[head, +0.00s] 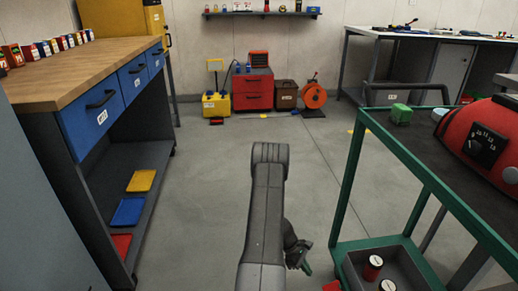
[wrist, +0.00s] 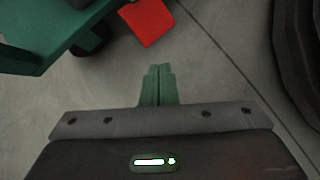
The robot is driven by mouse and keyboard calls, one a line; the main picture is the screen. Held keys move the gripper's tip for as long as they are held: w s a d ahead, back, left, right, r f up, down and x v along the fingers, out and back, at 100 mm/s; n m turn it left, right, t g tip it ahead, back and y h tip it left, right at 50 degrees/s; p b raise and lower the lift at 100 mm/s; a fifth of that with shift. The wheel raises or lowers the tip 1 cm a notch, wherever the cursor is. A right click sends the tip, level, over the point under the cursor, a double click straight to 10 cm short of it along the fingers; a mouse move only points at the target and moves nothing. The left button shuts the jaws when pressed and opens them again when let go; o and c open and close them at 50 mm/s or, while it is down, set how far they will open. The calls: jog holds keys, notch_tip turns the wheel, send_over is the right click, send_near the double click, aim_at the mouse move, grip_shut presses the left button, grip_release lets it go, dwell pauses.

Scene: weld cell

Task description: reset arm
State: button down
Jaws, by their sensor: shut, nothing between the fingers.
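My gripper (wrist: 159,72) shows in the wrist view with its two green fingers together and nothing between them. It points down over the bare grey floor. In the head view my arm reaches forward at the lower middle, and my gripper (head: 306,268) hangs low beside it on the right, partly hidden by the arm. It is just left of the green cart (head: 385,243).
A wooden-topped workbench (head: 85,62) with blue drawers stands at the left. A red piece (wrist: 146,22) lies near the gripper. The middle floor is clear towards the red toolbox (head: 253,91).

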jog(key=b+x, duration=0.2)
jog(key=x, duration=0.5)
jog(key=shift+r, duration=0.1)
